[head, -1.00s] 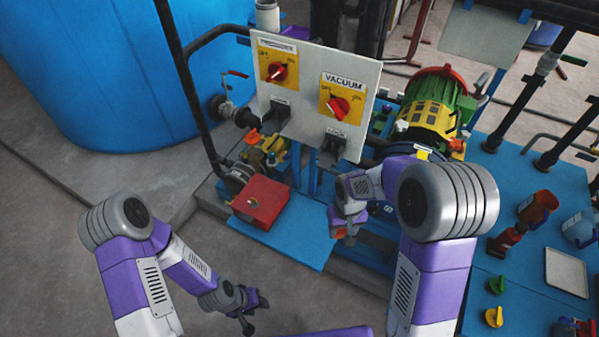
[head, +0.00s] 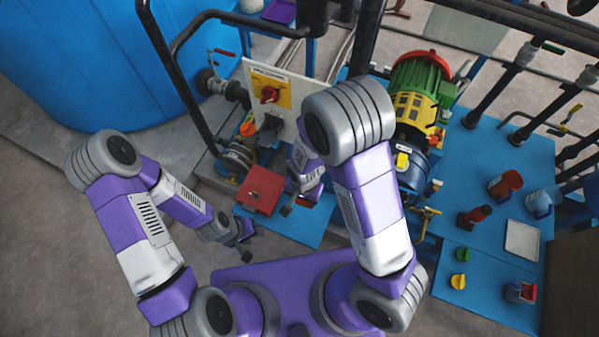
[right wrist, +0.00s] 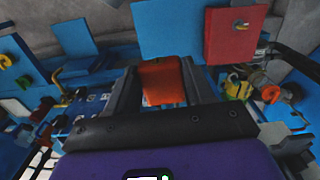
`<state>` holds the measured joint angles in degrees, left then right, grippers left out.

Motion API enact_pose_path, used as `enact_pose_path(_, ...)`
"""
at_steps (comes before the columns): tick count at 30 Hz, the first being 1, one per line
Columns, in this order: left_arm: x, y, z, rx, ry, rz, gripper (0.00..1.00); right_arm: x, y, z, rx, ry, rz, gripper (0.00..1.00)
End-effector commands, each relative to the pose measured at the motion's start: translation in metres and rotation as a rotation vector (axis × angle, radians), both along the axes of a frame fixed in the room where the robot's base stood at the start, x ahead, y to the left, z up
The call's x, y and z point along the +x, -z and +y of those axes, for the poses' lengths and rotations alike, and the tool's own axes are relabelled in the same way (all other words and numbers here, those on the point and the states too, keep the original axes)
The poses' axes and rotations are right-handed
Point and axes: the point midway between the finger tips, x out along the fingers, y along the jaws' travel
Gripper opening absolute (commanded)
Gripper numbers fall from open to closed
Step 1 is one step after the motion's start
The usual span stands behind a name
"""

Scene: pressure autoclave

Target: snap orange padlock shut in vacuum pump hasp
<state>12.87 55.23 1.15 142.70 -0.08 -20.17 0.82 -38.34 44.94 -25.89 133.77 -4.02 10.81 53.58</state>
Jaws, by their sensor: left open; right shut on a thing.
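The orange padlock (right wrist: 163,82) sits between the two dark fingers of my right gripper (right wrist: 165,88) in the right wrist view. That gripper is shut on it. In the head view my right gripper (head: 290,207) is low in front of the switch panel (head: 292,108), beside the red box, and the padlock cannot be made out there. My right arm covers the vacuum half of the panel, so the vacuum pump switch and its hasp are hidden. My left gripper (head: 246,250) is open and empty, over the floor left of the blue base.
A red box (head: 261,189) stands on the blue base just left of my right gripper; it also shows in the right wrist view (right wrist: 235,35). A green and yellow motor (head: 417,95) stands behind. The blue table (head: 485,150) at right holds several small items. Dark pipes rise beside the panel.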

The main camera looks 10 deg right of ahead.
Motion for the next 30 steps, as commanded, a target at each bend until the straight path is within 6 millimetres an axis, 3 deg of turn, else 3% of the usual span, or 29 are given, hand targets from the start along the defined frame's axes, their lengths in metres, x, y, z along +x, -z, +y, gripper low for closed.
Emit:
enact_pose_path(1,0.0,-0.012,0.0,0.0,0.0,0.001,0.43,-0.004,-0.009,0.002,-0.003,0.014,0.001,0.13)
enact_pose_path(4,0.0,-0.017,0.0,0.0,0.0,0.001,0.43,-0.007,-0.012,0.003,-0.005,0.038,0.0,0.13)
enact_pose_path(19,0.0,-0.017,0.0,0.0,-0.001,0.001,0.43,-0.008,-0.012,0.004,-0.006,0.051,-0.003,0.13)
enact_pose_path(30,0.0,-0.016,0.0,0.0,0.0,0.001,0.43,0.018,-0.012,-0.014,-0.005,0.053,-0.004,0.13)
